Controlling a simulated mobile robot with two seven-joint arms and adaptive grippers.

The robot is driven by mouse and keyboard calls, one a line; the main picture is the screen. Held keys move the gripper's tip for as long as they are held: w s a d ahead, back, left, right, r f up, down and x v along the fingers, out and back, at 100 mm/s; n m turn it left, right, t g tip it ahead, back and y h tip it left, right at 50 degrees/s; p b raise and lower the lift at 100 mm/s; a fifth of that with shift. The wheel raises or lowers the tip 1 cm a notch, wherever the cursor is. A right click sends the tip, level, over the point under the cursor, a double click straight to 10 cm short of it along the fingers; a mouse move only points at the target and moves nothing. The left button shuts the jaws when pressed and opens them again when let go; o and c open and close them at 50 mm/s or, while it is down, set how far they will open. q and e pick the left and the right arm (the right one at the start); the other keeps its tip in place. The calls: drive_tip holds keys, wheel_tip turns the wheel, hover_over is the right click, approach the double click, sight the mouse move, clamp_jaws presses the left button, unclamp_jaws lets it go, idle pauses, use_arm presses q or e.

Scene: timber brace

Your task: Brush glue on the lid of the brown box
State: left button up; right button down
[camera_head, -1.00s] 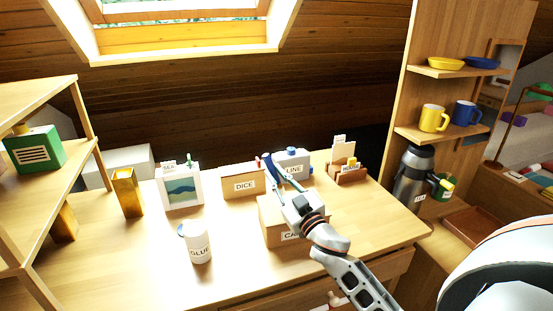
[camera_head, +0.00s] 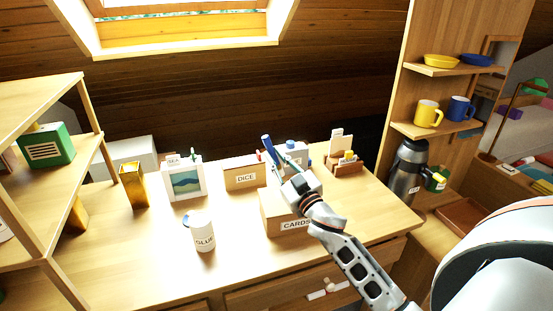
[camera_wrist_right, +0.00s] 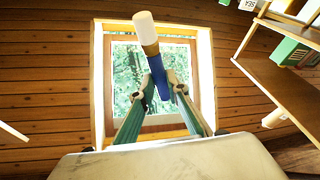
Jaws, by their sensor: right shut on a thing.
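A brown box labelled CARDS (camera_head: 273,217) stands on the table, its top partly hidden by my right arm. Another tan box labelled DICE (camera_head: 243,177) stands behind it to the left. My right gripper (camera_head: 276,165) is above the back of the CARDS box, shut on a brush (camera_head: 268,145) with a blue handle. In the right wrist view the brush (camera_wrist_right: 160,55) shows a white end, a gold band and a blue handle between the two fingers. My left gripper is not in view.
A picture frame (camera_head: 185,180) and a gold block (camera_head: 132,185) stand at the back left. A LINE box (camera_head: 293,151) and a wooden holder (camera_head: 344,163) stand at the back. A flask (camera_head: 407,172) is at right. The front left tabletop is clear.

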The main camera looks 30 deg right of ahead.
idle(0.5)
drive_tip(key=shift+w+a+f+m+g+h+p, duration=0.15)
drive_tip(key=shift+w+a+m+p, duration=0.15)
drive_tip(key=shift+w+p, duration=0.25)
drive_tip(key=shift+w+a+f+m+g+h+p, duration=0.2)
drive_tip(key=shift+w+a+p, duration=0.1)
drive_tip(key=shift+w+p, duration=0.25)
drive_tip(key=shift+a, duration=0.1)
